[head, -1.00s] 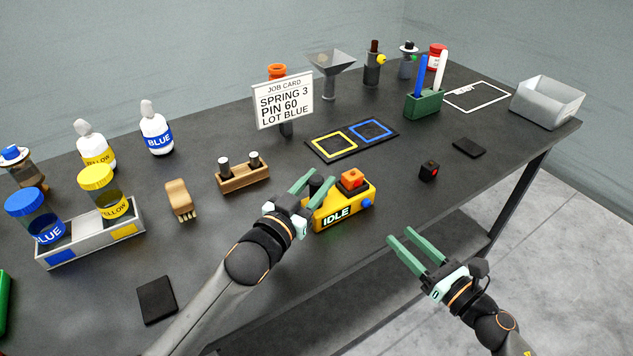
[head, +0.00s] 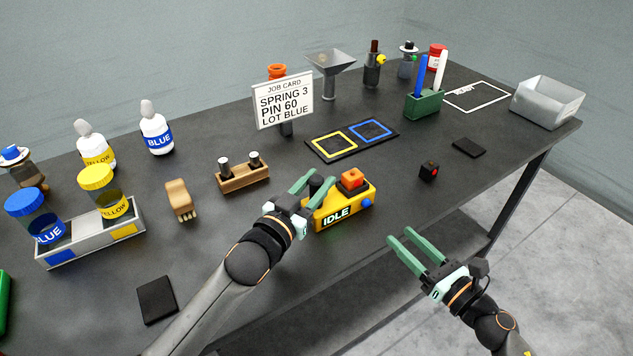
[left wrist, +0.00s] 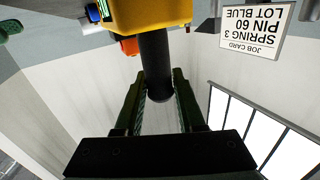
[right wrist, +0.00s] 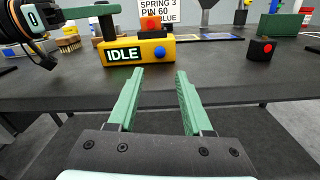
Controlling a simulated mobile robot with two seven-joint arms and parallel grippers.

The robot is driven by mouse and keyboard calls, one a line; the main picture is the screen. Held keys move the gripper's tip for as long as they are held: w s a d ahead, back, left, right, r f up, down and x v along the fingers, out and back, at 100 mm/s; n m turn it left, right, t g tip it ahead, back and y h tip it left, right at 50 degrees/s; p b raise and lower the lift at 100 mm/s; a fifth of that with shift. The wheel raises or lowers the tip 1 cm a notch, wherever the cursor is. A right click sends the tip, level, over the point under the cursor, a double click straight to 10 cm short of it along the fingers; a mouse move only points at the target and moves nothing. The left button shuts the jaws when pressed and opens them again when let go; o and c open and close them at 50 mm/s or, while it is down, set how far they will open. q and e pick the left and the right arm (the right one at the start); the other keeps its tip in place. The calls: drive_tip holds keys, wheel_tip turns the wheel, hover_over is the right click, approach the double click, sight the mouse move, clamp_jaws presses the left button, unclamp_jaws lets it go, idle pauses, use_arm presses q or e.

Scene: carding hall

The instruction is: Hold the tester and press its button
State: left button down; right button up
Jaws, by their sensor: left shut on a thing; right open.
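The tester is a yellow box (head: 345,207) with an IDLE label, an orange-red block on top and a blue button (head: 366,203) on its right end. It sits near the table's front edge. My left gripper (head: 312,186) is shut on the tester's dark upright handle (left wrist: 156,70), which shows between the fingers in the left wrist view. My right gripper (head: 413,243) is open and empty, in front of the table edge, right of and nearer than the tester. In the right wrist view the tester (right wrist: 140,52) and blue button (right wrist: 159,53) lie beyond the open fingers.
A small black block with a red dot (head: 428,171) stands right of the tester. A wooden holder (head: 243,178), a brush (head: 180,200) and a job card (head: 284,100) stand behind and left. The table's front edge lies between my right gripper and the tester.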

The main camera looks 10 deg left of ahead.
drive_tip(key=shift+c, duration=0.2)
clamp_jaws()
idle(0.3)
idle(1.3)
